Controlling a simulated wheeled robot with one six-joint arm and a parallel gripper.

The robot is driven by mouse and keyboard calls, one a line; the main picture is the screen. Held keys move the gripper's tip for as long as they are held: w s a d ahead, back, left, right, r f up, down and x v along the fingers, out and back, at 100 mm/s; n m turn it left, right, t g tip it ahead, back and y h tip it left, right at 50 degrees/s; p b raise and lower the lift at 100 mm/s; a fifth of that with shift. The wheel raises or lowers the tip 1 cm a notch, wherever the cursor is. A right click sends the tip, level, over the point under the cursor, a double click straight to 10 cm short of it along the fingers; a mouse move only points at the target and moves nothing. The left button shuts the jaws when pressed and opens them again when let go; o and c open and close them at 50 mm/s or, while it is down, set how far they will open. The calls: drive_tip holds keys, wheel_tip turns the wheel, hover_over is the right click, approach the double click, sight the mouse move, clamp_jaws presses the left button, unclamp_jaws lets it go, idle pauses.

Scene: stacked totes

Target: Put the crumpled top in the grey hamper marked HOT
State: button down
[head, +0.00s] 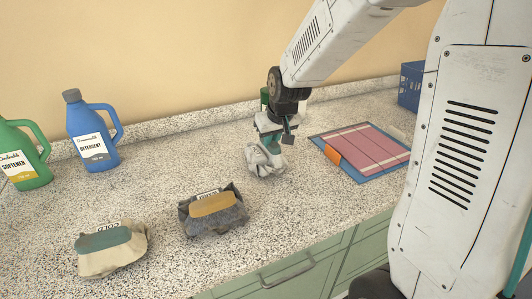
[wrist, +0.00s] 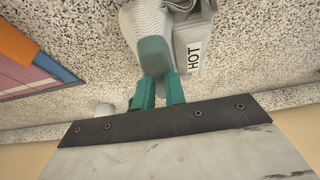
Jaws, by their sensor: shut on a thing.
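A light grey crumpled top (head: 265,160) is held by my gripper (head: 272,141), low over the counter; I cannot tell whether it touches the surface. In the wrist view the teal fingers (wrist: 160,92) are shut on the cloth (wrist: 147,18). A grey-green patch (wrist: 153,55) and a white tag reading HOT (wrist: 195,54) show on it. I see no grey hamper marked HOT in either view.
A dark grey bundle with an orange patch (head: 213,207) and a beige one with a green patch (head: 110,250) lie in front. Softener (head: 28,155) and detergent (head: 93,133) bottles stand left. A folded pink cloth on a blue board (head: 365,150) and a blue crate (head: 409,88) are right.

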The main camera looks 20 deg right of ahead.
drive_tip(key=shift+r, duration=0.55)
drive_tip(key=v, duration=0.2)
drive_tip(key=shift+r, duration=0.35)
drive_tip(key=s+a+r, duration=0.1)
drive_tip(key=s, duration=1.4)
drive_tip(key=shift+a+r, duration=0.15)
drive_tip(key=shift+s, duration=0.15)
